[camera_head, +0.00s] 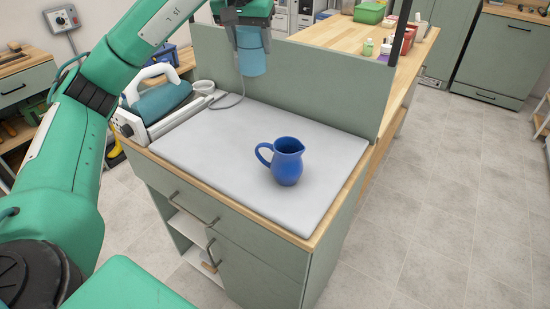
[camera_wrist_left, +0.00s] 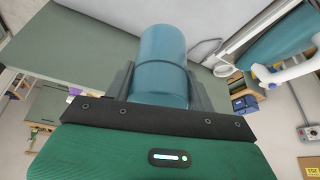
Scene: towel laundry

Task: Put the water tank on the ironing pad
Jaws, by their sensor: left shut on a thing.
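The water tank (camera_head: 251,62) is a translucent blue cylinder, held upright above the back part of the ironing pad. My left gripper (camera_head: 248,27) is shut on it from above. The tank also shows between the fingers in the left wrist view (camera_wrist_left: 163,62), and the gripper's fingers partly hide its sides. The ironing pad (camera_head: 215,150) is a flat light-grey board on top of the cabinet. A blue pitcher (camera_head: 287,162) stands upright on its right half. My right gripper is not in view.
A teal steam iron (camera_head: 163,100) with a white handle rests on its base at the pad's left end, its cord running onto the pad. A grey-green panel (camera_head: 330,90) rises behind the pad. The pad's left and middle are clear.

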